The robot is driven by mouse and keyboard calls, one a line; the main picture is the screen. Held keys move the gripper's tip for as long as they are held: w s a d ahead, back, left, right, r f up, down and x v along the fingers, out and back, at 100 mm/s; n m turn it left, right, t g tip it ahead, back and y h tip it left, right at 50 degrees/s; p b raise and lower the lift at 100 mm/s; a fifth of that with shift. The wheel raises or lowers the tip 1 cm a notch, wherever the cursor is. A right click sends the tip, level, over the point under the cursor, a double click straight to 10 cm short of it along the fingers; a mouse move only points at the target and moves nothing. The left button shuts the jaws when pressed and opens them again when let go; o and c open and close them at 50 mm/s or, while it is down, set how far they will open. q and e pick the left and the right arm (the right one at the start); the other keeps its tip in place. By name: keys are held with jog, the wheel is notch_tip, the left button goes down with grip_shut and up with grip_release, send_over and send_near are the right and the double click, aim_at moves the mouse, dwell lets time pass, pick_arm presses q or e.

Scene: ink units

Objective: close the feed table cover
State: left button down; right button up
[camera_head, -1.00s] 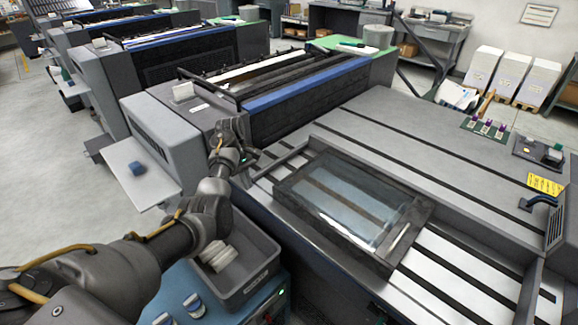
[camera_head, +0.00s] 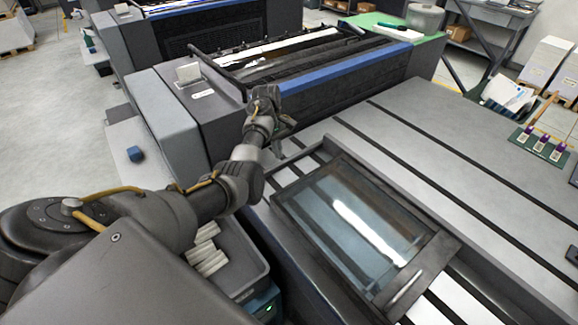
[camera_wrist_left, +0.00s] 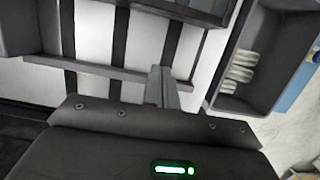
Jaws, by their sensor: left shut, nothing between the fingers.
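The feed table cover (camera_head: 350,220) is a dark frame around a clear, shiny pane. It lies low over the slatted feed table (camera_head: 460,290), looking about flat; whether it is fully down I cannot tell. A bar-like handle (camera_head: 404,291) is on its near right edge. My left gripper (camera_head: 279,142) is beyond the cover's far left end, over the table's edge near the press, apart from the cover. In the left wrist view my left gripper (camera_wrist_left: 163,86) is shut and empty above pale slats, and a dark frame edge (camera_wrist_left: 185,8) shows at the top. My right gripper is not in view.
A grey bin (camera_head: 235,265) with several white rolls stands left of the table. The press with a blue bar (camera_head: 330,85) stands behind my left gripper. The wide grey table top (camera_head: 450,150) to the right is clear near the cover.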

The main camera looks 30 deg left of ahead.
pick_arm(q)
jog(key=p+x, duration=0.1)
jog(key=x, duration=0.9)
jog(key=shift+w, duration=0.2)
jog(key=d+p, duration=0.1)
jog(key=s+d+p, duration=0.1)
jog(key=d+p, duration=0.1)
jog(key=shift+r, duration=0.15)
jog(key=shift+s+d, duration=0.1)
jog(key=shift+d, duration=0.4)
